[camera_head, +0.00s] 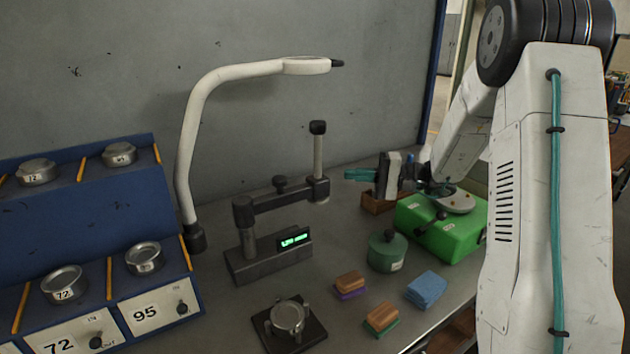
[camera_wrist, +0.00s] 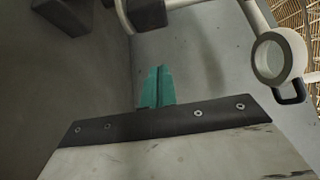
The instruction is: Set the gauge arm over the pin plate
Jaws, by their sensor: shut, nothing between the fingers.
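The gauge is a dark stand with a base and a green lit display (camera_head: 294,240). Its dark gauge arm (camera_head: 280,199) reaches from the post to the right and back, with a pale upright spindle (camera_head: 318,155) capped by a black knob (camera_head: 318,127) at its end. The pin plate (camera_head: 265,325) is a dark square plate at the front, with pins around a round metal piece (camera_head: 288,317). The arm's end is away from the plate. My gripper (camera_head: 350,174) has teal fingers, shut and empty, right of the spindle and apart from it. The fingers also show in the wrist view (camera_wrist: 157,75).
A white lamp arm (camera_head: 190,150) curves above the gauge; its ring head is in the wrist view (camera_wrist: 271,60). A green box (camera_head: 460,240), green canister (camera_head: 386,252), blue sponge (camera_head: 427,288) and wood-topped blocks (camera_head: 381,318) stand right. A blue rack (camera_head: 80,220) with metal pots stands left.

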